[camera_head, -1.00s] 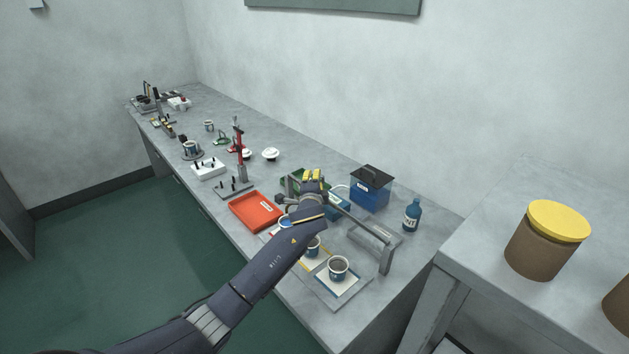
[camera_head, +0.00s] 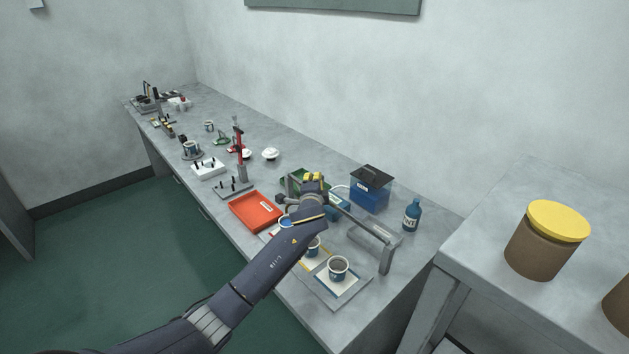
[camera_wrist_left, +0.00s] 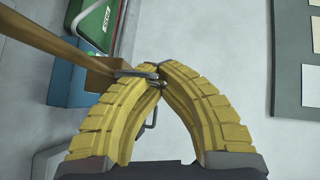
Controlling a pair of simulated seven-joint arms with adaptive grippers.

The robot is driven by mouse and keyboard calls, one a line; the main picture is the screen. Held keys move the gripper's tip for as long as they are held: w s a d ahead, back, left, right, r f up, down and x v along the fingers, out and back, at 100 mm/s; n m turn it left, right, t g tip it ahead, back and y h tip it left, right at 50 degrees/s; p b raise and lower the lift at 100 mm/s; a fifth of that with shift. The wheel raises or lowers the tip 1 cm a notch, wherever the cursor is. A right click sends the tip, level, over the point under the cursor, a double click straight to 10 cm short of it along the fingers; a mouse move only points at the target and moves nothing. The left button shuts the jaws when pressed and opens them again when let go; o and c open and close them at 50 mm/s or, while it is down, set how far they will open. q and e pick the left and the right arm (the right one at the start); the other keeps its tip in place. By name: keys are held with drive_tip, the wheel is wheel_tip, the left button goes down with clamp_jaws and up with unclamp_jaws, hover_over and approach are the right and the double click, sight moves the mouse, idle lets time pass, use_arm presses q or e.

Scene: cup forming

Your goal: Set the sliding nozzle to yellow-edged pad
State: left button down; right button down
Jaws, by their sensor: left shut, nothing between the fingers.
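The yellow-edged pad (camera_head: 303,265) lies on the grey tray, partly behind my left arm, with a cup (camera_head: 314,246) on it. A grey rail frame (camera_head: 360,227) stands over the back of the tray. My left gripper (camera_head: 313,177) is at the rail's left end, above the bench. In the left wrist view its yellow fingers (camera_wrist_left: 157,75) are shut, tips together, with nothing held. A brown bar with a block (camera_wrist_left: 104,72) and a small silver piece lies just left of the tips. I cannot tell whether this is the nozzle. My right gripper is out of view.
A white pad with a cup (camera_head: 339,268) lies at the tray's near right end. A red tray (camera_head: 256,211) is to the left. A blue box (camera_head: 369,190) and blue bottle (camera_head: 412,215) stand behind the rail. A side table (camera_head: 480,250) is at right.

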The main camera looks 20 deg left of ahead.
use_arm(q)
drive_tip(key=s+d, duration=0.2)
drive_tip(key=d, duration=0.1)
drive_tip(key=s+d, duration=0.2)
drive_tip(key=d, duration=0.1)
drive_tip(key=s+d, duration=0.2)
drive_tip(key=d, duration=0.1)
drive_tip(key=shift+d, duration=0.35)
drive_tip(key=c, duration=2.1)
unclamp_jaws()
drive_tip(key=shift+f, duration=0.1)
drive_tip(key=o, duration=0.3)
drive_tip(key=shift+o, duration=0.2)
drive_tip(key=v, duration=1.2)
